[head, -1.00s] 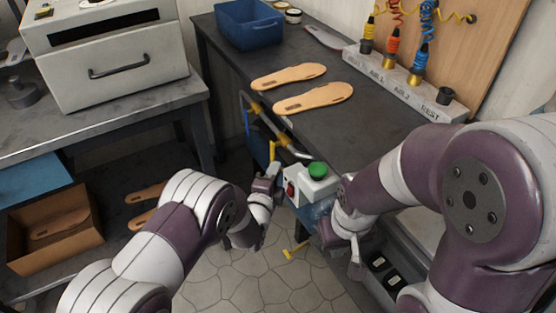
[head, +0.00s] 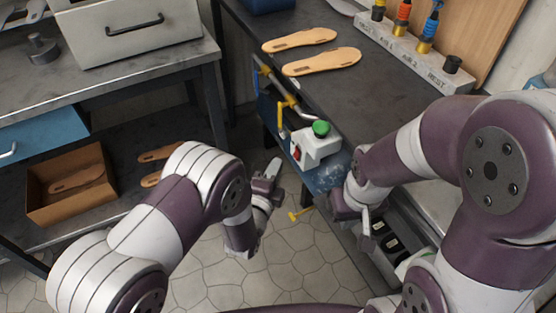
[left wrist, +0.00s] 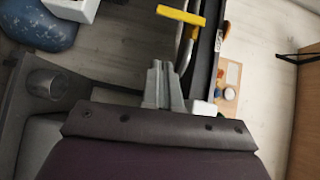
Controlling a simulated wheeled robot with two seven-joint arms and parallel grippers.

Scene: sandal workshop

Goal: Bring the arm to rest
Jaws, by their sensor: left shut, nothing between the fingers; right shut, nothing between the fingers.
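My left gripper (head: 272,170) is shut and empty over the tiled floor, left of the white box with a green button (head: 316,145). A gap shows between the gripper and the box. In the left wrist view its fingers (left wrist: 163,85) are together with nothing between them. My right gripper (head: 366,222) is shut and empty, low in front of the dark bench, beside a compartment with dark items. My right arm partly hides that area. Both my arms are bent, with the forearms low in the head view.
Two tan insoles (head: 321,62) lie on the dark bench (head: 385,95), near a labelled rack (head: 415,58). A grey table (head: 100,78) stands at left, above a cardboard box (head: 92,210) on its shelf. Floor is clear below my left gripper.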

